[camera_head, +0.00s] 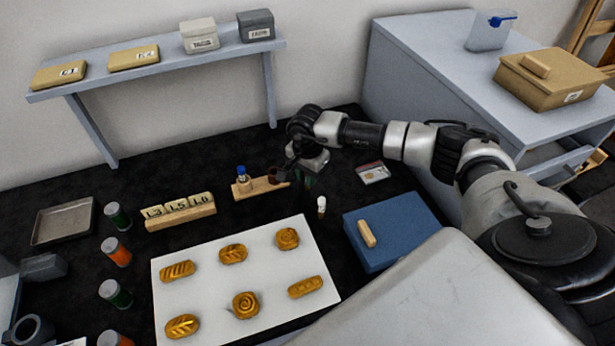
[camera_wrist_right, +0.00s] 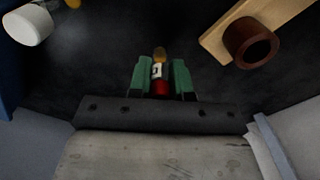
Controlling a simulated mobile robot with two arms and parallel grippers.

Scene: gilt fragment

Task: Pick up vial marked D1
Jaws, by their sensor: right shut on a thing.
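My right gripper (camera_head: 305,180) reaches down over the black mat in the head view, beside the right end of a small wooden stand. In the right wrist view, the green fingers of my right gripper (camera_wrist_right: 160,78) are shut on a small vial (camera_wrist_right: 157,71) with a red cap, a pale label and an amber end. The label's marking is too small to read in full. The arm mostly hides this vial in the head view.
The wooden stand (camera_head: 262,187) holds a blue-capped vial (camera_head: 242,177) and a brown ring (camera_wrist_right: 250,43). A white-capped vial (camera_head: 321,206) stands near the blue box (camera_head: 390,232). A white board (camera_head: 215,285) with several golden pieces lies in front. A wall shelf (camera_head: 160,68) is behind.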

